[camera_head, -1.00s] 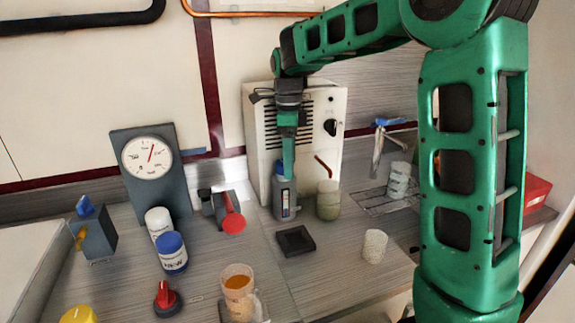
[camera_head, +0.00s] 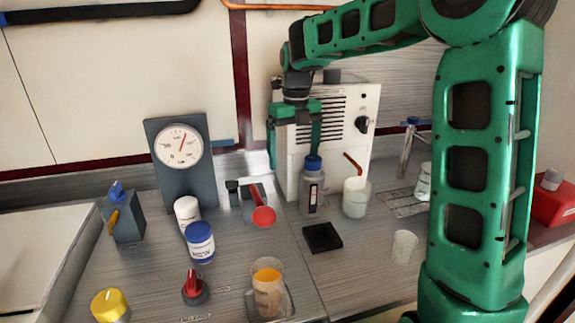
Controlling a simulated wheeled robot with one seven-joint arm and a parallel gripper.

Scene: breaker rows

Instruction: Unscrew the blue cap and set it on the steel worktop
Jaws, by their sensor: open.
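A grey bottle (camera_head: 311,195) with a blue cap (camera_head: 313,162) stands upright on the steel worktop (camera_head: 235,275), in front of a white slotted cabinet. The cap sits on the bottle's neck. My gripper (camera_head: 294,148) is open and empty, pointing down. Its right finger ends close to the cap's top; its left finger hangs to the left of the bottle. I cannot tell whether the right finger touches the cap. A second blue-topped container, a white jar (camera_head: 200,248), stands to the left with its blue lid (camera_head: 199,231) on.
Beside the bottle stand a beaker (camera_head: 356,199) and a red-handled valve (camera_head: 262,214). A black square pad (camera_head: 322,238) lies in front.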

